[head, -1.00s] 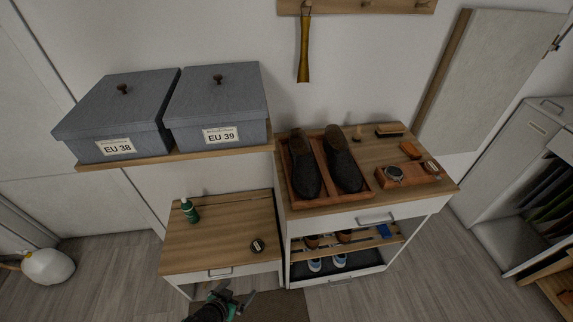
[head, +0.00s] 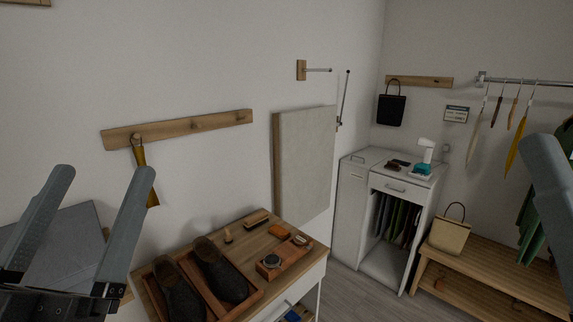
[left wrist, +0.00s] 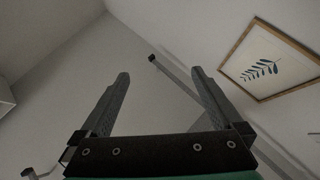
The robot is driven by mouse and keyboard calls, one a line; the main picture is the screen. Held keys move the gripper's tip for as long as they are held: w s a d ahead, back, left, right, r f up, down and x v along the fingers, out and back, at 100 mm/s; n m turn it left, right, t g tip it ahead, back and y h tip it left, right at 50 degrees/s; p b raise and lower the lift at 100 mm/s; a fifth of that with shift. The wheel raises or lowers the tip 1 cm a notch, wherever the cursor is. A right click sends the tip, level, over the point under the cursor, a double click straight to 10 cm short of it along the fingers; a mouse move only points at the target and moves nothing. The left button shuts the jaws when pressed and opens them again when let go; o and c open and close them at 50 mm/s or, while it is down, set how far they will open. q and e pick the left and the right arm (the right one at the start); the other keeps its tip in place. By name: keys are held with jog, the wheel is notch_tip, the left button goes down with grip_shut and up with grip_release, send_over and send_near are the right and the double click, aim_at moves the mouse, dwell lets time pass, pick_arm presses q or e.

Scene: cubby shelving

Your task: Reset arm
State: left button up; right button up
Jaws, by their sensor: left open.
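My left gripper (head: 106,172) is raised at the left of the head view, with its two grey fingers wide apart and nothing between them. In the left wrist view the same fingers (left wrist: 160,75) point up at the bare wall and ceiling and touch nothing. Part of my right gripper (head: 550,165) shows at the right edge of the head view; only one grey finger is seen, so its opening cannot be told.
The dark shoes (head: 222,270) sit in a tray on the wooden-topped cabinet (head: 255,242) below. A wall hook rail (head: 180,129), a hinged panel (head: 305,165), a white cabinet (head: 368,192) and a bench (head: 490,275) stand beyond. A framed picture (left wrist: 275,62) hangs in the wrist view.

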pick_arm(q)
jog(key=s+r+t+p, duration=0.2)
jog(key=s+r, duration=0.5)
notch_tip(320, 180, up, 36)
jog(key=p, duration=3.6)
jog(key=shift+w+f+h, duration=0.2)
jog(key=shift+w+h, duration=0.1)
jog(key=shift+w, duration=0.1)
